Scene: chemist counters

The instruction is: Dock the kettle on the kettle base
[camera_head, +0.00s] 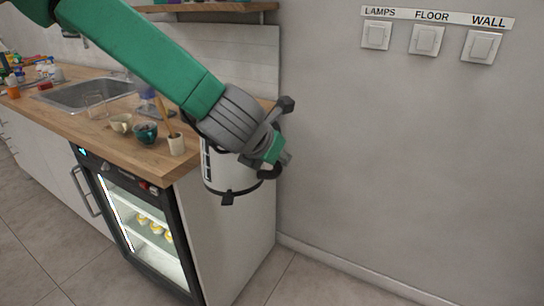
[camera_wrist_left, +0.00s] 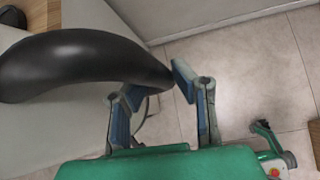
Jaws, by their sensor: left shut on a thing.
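The kettle (camera_head: 218,172) is a white cylinder with a dark scale on its side and a black band near the bottom. It hangs roughly upright in the air by the right end of the counter. My left gripper (camera_head: 274,164) is shut on its black handle, at the kettle's right side. In the left wrist view the handle (camera_wrist_left: 70,62) curves in from the left and ends between the fingers (camera_wrist_left: 155,90). My wrist and forearm hide the kettle's top and part of the counter behind. I cannot make out the kettle base.
The wooden counter (camera_head: 100,135) holds a white cup (camera_head: 120,122), a dark teal cup (camera_head: 146,135), a pale pot (camera_head: 176,145) with a wooden tool, and a sink (camera_head: 85,95). A lit glass-fronted appliance (camera_head: 140,225) is below. Wall switches (camera_head: 427,40) are at right.

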